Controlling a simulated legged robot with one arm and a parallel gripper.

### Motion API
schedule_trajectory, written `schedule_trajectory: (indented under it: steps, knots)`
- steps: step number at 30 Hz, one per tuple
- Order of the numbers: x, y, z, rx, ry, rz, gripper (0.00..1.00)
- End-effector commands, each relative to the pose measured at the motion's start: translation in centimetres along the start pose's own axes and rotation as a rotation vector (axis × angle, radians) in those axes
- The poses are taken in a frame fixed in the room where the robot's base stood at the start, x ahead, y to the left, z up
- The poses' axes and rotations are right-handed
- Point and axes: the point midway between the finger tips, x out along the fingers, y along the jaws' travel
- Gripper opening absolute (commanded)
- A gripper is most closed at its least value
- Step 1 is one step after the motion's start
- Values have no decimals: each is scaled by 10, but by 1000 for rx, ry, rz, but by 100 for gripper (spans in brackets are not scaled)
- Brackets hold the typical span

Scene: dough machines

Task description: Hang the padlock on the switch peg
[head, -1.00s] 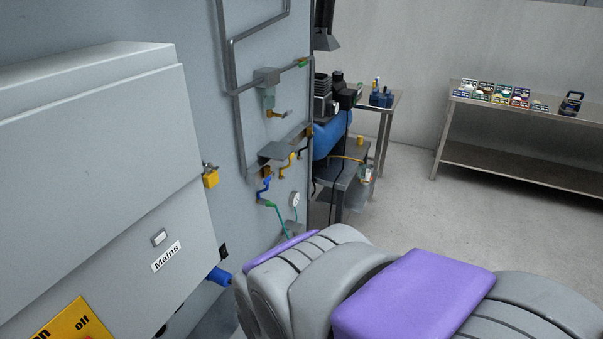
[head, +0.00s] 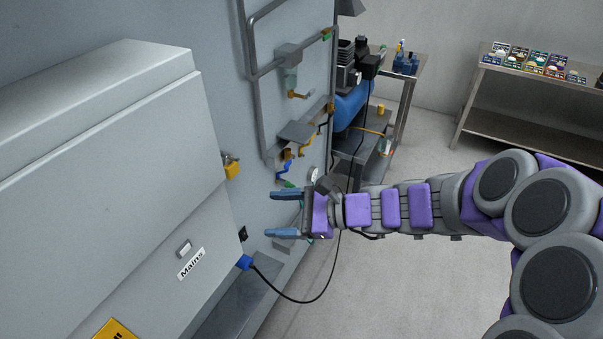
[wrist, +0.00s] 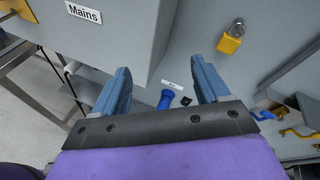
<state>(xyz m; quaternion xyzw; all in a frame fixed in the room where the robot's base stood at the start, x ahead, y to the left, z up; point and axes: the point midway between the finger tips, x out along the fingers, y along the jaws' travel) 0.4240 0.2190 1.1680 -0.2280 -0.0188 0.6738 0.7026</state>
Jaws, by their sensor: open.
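A yellow padlock (head: 232,170) with a grey shackle hangs on the wall panel just right of the Mains cabinet (head: 110,190). It also shows at the upper right of the wrist view (wrist: 229,44). My gripper (head: 271,214) is open and empty, its two blue fingers pointing left toward the cabinet. It is right of and below the padlock, apart from it. In the wrist view the fingers (wrist: 160,68) frame the cabinet's edge and a blue plug (wrist: 166,98). A yellow on/off plate (head: 114,330) is cut off at the bottom left. I cannot make out the switch peg.
The blue plug (head: 245,263) with a black cable stands out from the panel below my gripper. Pipes and several coloured valve handles (head: 289,165) are on the panel behind. A compressor (head: 352,100) and a steel table (head: 520,125) stand farther back. The floor at right is open.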

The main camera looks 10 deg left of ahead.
Motion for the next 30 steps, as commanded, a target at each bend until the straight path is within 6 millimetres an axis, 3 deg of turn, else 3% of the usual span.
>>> schedule_trajectory:
  steps: [3,9,17,30]
  knots:
    - [-1,-45,-18,200,-40,-141,74]
    - [-10,-85,-46,398,-79,-284,74]
    - [-2,-97,-55,436,-89,-312,74]
    - [75,-119,-53,430,-83,-308,74]
